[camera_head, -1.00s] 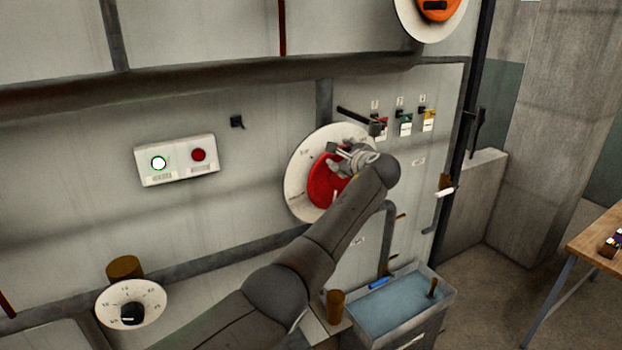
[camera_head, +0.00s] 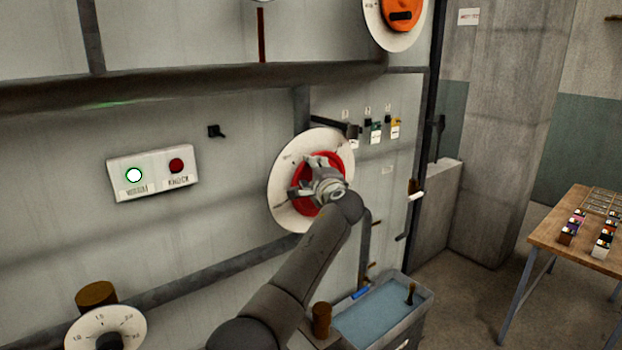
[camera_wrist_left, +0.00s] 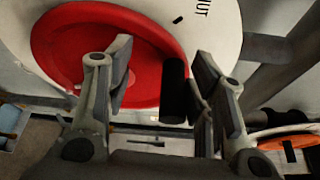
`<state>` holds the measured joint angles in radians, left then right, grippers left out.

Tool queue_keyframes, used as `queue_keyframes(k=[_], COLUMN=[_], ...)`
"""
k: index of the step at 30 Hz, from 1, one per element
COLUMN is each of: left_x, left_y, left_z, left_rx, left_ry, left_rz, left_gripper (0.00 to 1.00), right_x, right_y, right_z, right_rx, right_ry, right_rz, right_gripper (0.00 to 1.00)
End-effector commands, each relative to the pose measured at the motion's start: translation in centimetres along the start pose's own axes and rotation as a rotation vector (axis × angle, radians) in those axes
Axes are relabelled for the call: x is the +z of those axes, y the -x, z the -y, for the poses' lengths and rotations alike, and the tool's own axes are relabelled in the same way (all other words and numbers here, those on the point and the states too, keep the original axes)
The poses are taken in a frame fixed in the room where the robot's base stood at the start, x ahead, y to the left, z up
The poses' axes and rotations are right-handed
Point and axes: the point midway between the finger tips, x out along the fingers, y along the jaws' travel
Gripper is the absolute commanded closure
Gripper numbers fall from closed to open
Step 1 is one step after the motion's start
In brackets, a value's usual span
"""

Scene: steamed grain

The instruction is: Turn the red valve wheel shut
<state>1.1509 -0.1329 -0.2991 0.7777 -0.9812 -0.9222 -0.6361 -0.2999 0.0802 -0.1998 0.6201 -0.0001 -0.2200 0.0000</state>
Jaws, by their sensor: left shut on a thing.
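The red valve wheel (camera_head: 301,207) sits on a round white dial plate (camera_head: 283,165) on the grey wall, partly hidden by my left gripper (camera_head: 312,174). In the left wrist view the wheel (camera_wrist_left: 85,45) fills the upper left, and the plate (camera_wrist_left: 222,25) carries black lettering ending in "UT". My left gripper (camera_wrist_left: 165,78) is at the wheel's face, shut on its black handle (camera_wrist_left: 174,92), which stands between the two fingers. The handle is hidden in the head view. My right gripper is not in view.
A white button box (camera_head: 152,172) with a lit button and a red one is left of the wheel. An orange wheel (camera_head: 402,14) is above right. A water basin (camera_head: 385,315) stands below right, and a wooden table (camera_head: 552,215) farther right.

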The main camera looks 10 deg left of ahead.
Motion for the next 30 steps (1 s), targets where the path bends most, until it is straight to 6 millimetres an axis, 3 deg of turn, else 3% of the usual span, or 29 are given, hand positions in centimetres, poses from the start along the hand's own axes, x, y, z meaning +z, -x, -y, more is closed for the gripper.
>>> queue_keyframes(k=[1,10,30], left_x=[-0.1,-0.2,-1.1], left_y=[-0.1,0.2,4.6], left_z=[-1.0,-0.7,1.6], left_rx=[0.016,0.014,0.004], left_ry=[-0.003,-0.003,0.0], left_rz=[-0.001,-0.002,-0.003], left_gripper=[0.58,0.58,0.58], right_x=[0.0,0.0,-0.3], right_y=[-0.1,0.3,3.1], right_z=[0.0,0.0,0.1], right_rx=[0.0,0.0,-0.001], right_ry=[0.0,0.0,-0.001], right_rz=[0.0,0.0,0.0], right_gripper=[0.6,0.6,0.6])
